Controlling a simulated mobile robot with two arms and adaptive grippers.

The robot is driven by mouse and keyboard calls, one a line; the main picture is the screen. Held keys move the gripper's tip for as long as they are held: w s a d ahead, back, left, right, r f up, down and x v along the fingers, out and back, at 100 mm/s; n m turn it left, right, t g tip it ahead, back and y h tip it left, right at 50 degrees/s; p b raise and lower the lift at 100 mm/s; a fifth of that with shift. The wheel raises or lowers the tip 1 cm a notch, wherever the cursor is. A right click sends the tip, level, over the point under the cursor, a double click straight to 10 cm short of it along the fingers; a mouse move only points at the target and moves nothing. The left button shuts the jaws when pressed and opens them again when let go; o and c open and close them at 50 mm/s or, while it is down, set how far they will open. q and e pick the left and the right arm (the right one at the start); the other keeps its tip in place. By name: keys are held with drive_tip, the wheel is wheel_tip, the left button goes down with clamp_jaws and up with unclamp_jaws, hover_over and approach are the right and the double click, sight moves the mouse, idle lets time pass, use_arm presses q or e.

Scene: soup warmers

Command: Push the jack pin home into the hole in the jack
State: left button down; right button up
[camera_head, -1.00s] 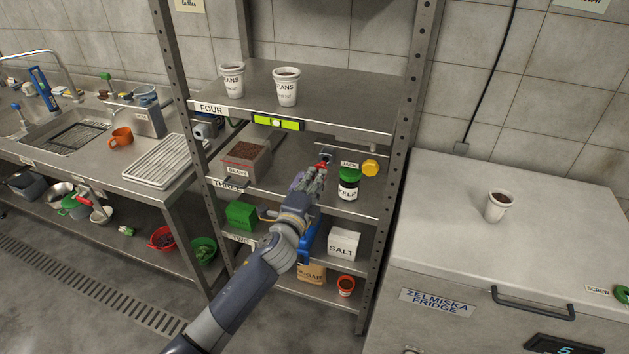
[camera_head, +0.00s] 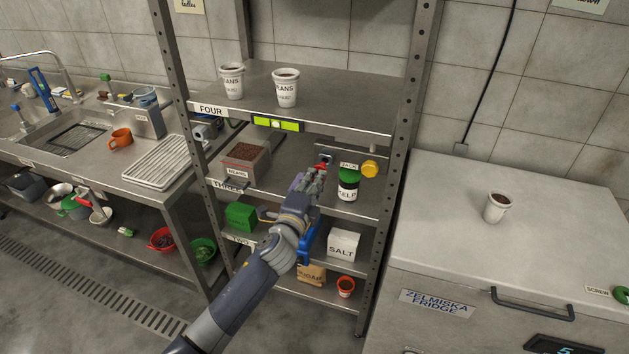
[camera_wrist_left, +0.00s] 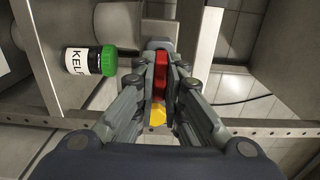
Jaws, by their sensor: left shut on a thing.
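The jack (camera_head: 345,156) is a grey metal piece mounted below shelf four, with a JACK label and a yellow knob (camera_head: 370,169) at its right. A dark spot that looks like its hole shows at its left end. My left gripper (camera_head: 319,174) is just below and in front of that end. It is shut on the red jack pin (camera_head: 322,166), whose red part also shows between the fingers in the left wrist view (camera_wrist_left: 161,72). The pin's tip is hidden, and I cannot tell whether it touches the jack. My right gripper is not in view.
A green-lidded kelp jar (camera_head: 348,184) stands close to the right of my left gripper. A beans bin (camera_head: 240,160) is to its left. A green level (camera_head: 276,123) is on the edge of shelf four above. A salt box (camera_head: 343,244) is on the shelf below.

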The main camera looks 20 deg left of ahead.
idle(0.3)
use_arm(q)
drive_tip(key=shift+w, duration=0.25)
drive_tip(key=shift+w, duration=0.1)
drive_tip(key=shift+w, duration=0.35)
drive_tip(key=shift+w+d+b, duration=0.1)
drive_tip(key=shift+w+b, duration=0.5)
drive_tip(key=shift+w, duration=0.65)
drive_tip(key=c, duration=1.6)
unclamp_jaws()
drive_tip(key=shift+s, duration=0.1)
